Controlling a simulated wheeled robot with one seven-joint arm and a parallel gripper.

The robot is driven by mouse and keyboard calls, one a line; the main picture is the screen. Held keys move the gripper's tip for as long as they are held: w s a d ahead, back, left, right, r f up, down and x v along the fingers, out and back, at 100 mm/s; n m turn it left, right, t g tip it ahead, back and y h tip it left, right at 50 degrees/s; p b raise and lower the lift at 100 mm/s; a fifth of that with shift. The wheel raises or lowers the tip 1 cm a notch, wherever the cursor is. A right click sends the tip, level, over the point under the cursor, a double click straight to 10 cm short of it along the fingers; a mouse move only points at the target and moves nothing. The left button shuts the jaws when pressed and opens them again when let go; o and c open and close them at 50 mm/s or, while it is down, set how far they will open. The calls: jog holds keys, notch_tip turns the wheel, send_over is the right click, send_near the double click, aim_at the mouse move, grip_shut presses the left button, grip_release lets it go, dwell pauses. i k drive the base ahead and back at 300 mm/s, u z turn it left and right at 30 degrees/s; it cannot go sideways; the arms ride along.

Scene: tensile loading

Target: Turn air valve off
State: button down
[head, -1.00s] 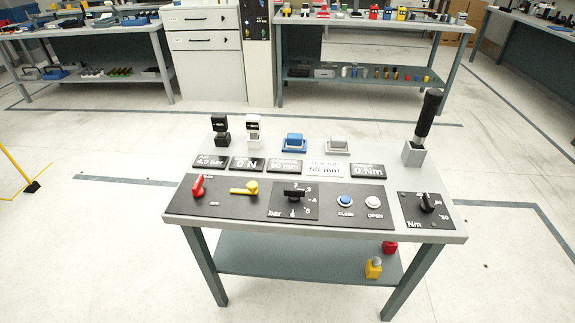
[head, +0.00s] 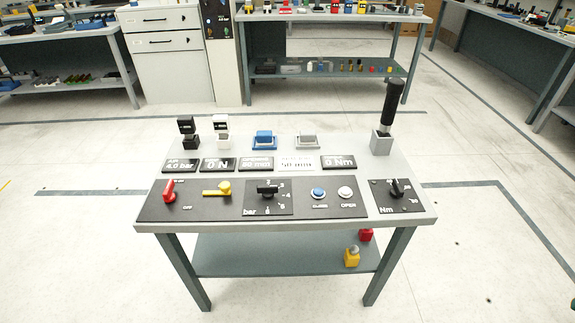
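The control table (head: 290,226) stands in front of me with a dark panel along its front edge. At the panel's left end is a red handle (head: 169,191), standing roughly upright in the picture. Right of it is a yellow lever (head: 217,190), lying roughly sideways with its thin end to the left. A small label that seems to read OFF sits between them. I cannot tell from the labels which handle is the air valve. An air display (head: 182,165) behind the red handle reads 4.0 bar. My gripper is not in view.
Right of the yellow lever are a black bar knob (head: 267,191), a blue button (head: 319,192), a white button (head: 345,192) and a black Nm knob (head: 397,188). A black-handled tool (head: 391,105) stands upright in a holder at the back right. Floor around the table is clear.

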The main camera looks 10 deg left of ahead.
aim_at(168, 196)
jog(key=u, duration=1.7)
jog(key=k, duration=1.2)
jog(key=z, duration=0.35)
jog(key=i, duration=1.15)
jog(key=u, duration=0.55)
jog(key=i, duration=0.65)
jog(key=u, duration=0.4)
